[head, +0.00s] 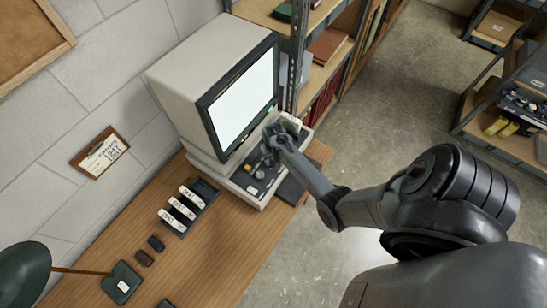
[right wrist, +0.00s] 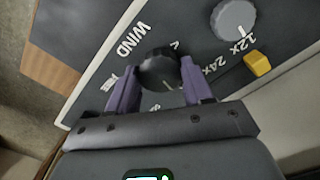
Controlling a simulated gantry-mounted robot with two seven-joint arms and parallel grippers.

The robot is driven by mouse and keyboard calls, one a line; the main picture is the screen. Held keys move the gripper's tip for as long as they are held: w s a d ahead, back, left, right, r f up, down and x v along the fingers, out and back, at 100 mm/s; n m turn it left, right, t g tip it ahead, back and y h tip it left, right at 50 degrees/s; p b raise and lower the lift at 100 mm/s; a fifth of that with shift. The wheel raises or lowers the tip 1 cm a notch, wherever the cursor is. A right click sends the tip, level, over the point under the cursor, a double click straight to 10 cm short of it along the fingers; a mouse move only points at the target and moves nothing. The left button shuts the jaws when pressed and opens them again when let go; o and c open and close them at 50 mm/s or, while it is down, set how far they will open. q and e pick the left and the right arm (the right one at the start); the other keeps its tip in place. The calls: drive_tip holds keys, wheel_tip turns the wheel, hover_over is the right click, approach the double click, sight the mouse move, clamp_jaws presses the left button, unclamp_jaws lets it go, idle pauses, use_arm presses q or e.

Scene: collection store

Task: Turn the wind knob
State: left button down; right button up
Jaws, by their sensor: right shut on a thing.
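The wind knob (right wrist: 160,65) is a dark round knob on the dark control panel (right wrist: 90,40), beside the white WIND label. My right gripper (right wrist: 158,72) has its two purple fingers on either side of the knob, shut on it. In the head view my right gripper (head: 273,142) is over the panel in front of the reader's bright screen (head: 242,97), and it hides the knob there. My left gripper is not in view.
A grey knob (right wrist: 234,18) and a yellow button (right wrist: 257,63) sit nearby on the panel. A dark tray (head: 203,202) with white-labelled boxes and a green lamp (head: 22,272) stand on the wooden desk (head: 215,255). Metal shelving (head: 300,45) rises close behind the reader.

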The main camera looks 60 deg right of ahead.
drive_tip(key=m+p, duration=0.1)
drive_tip(key=m, duration=0.1)
drive_tip(key=shift+r+m+p, duration=0.15)
drive_tip(key=shift+m+p, duration=0.15)
drive_tip(key=m+p, duration=0.1)
drive_tip(key=m, duration=0.2)
drive_tip(key=shift+m, duration=0.3)
drive_tip(key=m+p, duration=0.1)
drive_tip(key=m, duration=0.2)
drive_tip(key=shift+m, duration=0.3)
drive_tip(key=m, duration=0.3)
drive_tip(key=shift+f+m, duration=0.2)
drive_tip(key=shift+m, duration=0.2)
drive_tip(key=m+b, duration=0.1)
drive_tip(key=m, duration=0.2)
drive_tip(key=shift+w+m, duration=0.1)
drive_tip(key=shift+m, duration=0.2)
drive_tip(key=m+b, duration=0.1)
drive_tip(key=m, duration=0.2)
drive_tip(key=shift+m, duration=0.3)
drive_tip(key=m+b, duration=0.1)
drive_tip(key=m, duration=0.2)
drive_tip(key=shift+f+m+b, duration=0.1)
drive_tip(key=shift+m+b, duration=0.2)
drive_tip(key=shift+b, duration=0.1)
drive_tip(key=shift+m+b, duration=0.95)
drive_tip(key=shift+m, duration=0.85)
